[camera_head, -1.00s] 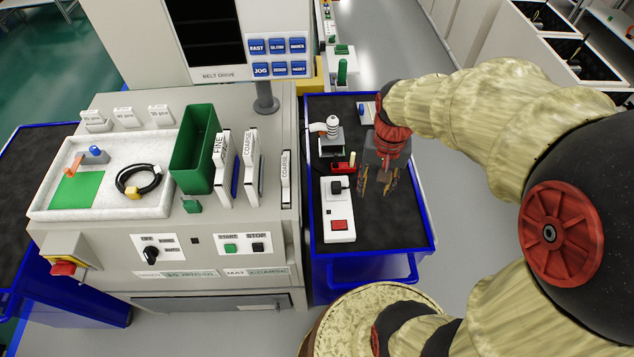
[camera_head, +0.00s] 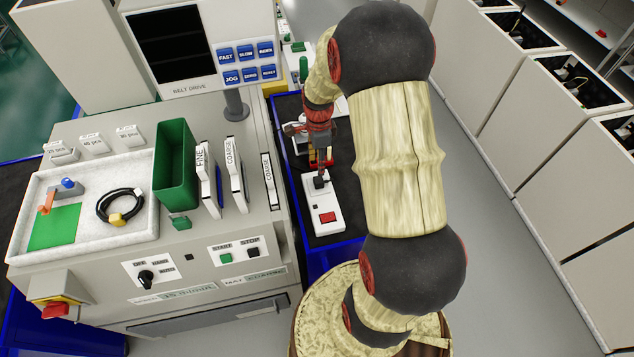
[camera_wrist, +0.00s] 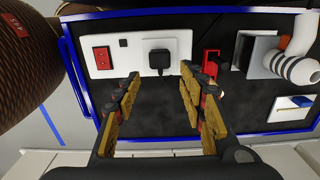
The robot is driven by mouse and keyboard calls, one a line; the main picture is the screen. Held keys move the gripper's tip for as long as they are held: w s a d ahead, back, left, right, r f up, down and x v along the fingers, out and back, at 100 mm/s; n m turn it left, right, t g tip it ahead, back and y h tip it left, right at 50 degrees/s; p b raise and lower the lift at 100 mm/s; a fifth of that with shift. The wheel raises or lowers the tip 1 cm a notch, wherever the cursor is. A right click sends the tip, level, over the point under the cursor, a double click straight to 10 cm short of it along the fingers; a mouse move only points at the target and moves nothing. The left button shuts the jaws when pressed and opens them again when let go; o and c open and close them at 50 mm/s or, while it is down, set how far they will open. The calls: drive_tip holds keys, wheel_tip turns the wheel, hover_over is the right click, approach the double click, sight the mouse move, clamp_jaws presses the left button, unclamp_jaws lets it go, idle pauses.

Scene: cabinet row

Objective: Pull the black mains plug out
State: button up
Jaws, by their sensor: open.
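The black mains plug (camera_head: 320,181) sits in a white power strip (camera_head: 322,205) with a red switch, on the dark top of the blue cart. In the wrist view the plug (camera_wrist: 159,61) stands in the strip (camera_wrist: 134,47), beyond and roughly between the fingertips. My gripper (camera_wrist: 156,82) is open and empty, its two yellow-padded fingers spread to either side of the plug, apart from it.
A red item (camera_wrist: 212,62) stands close to the right finger, beside a grey block with a white ribbed hose (camera_wrist: 297,66). A blue-and-white box (camera_wrist: 289,108) lies nearby. The blue cart rim (camera_wrist: 82,85) runs at left. The belt machine (camera_head: 235,255) stands beside the cart.

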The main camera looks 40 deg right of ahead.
sight(319, 179)
wheel_tip(319, 179, down, 10)
drive_tip(key=b, duration=0.5)
drive_tip(key=shift+r+b, duration=0.25)
drive_tip(key=shift+b, duration=0.05)
clamp_jaws()
idle(0.9)
drive_tip(key=shift+r, duration=0.15)
drive_tip(key=shift+r+p, duration=2.1)
drive_tip(key=shift+r, duration=0.85)
